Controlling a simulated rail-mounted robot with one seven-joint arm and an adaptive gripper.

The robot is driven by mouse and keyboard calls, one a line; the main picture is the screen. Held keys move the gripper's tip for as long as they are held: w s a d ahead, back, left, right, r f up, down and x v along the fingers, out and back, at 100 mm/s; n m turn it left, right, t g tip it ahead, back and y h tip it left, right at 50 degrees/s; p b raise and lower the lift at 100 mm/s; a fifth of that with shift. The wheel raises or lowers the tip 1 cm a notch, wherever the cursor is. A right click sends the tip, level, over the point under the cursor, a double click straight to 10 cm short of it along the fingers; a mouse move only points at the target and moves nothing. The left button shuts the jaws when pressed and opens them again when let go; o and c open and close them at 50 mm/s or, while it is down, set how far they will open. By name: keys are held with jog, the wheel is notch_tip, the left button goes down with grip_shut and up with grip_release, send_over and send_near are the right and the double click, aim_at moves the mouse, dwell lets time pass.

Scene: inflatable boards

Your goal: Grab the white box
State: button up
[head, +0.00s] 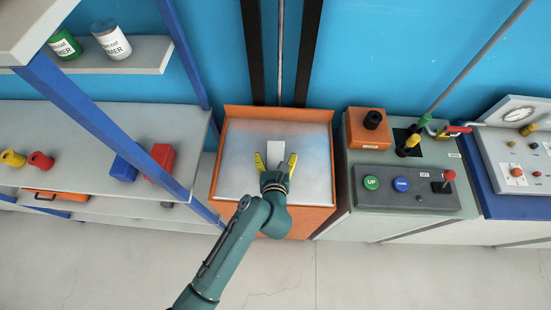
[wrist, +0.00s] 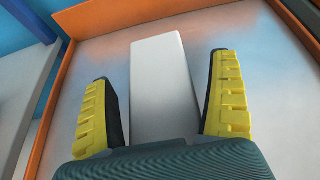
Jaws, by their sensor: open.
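The white box (head: 276,144) lies on the pale top of an orange-edged tray (head: 231,158) in the middle of the head view. In the wrist view the white box (wrist: 158,82) is a long block between my two yellow fingers, with a gap on each side. My gripper (head: 275,160) is open, with its fingers spread to either side of the near part of the box. It also shows in the wrist view (wrist: 160,105). The near end of the box is hidden behind my gripper's body.
The tray has a raised orange rim (wrist: 145,14). A shelf rack with a blue post (head: 105,137) stands on the left. A control panel (head: 413,190) with buttons and a joystick stands on the right, beside an orange block (head: 369,129). The tray surface around the box is clear.

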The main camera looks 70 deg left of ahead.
jog(key=shift+a+f, duration=0.1)
jog(key=shift+c, duration=0.5)
jog(key=c, duration=1.2)
jog(key=shift+c, duration=0.2)
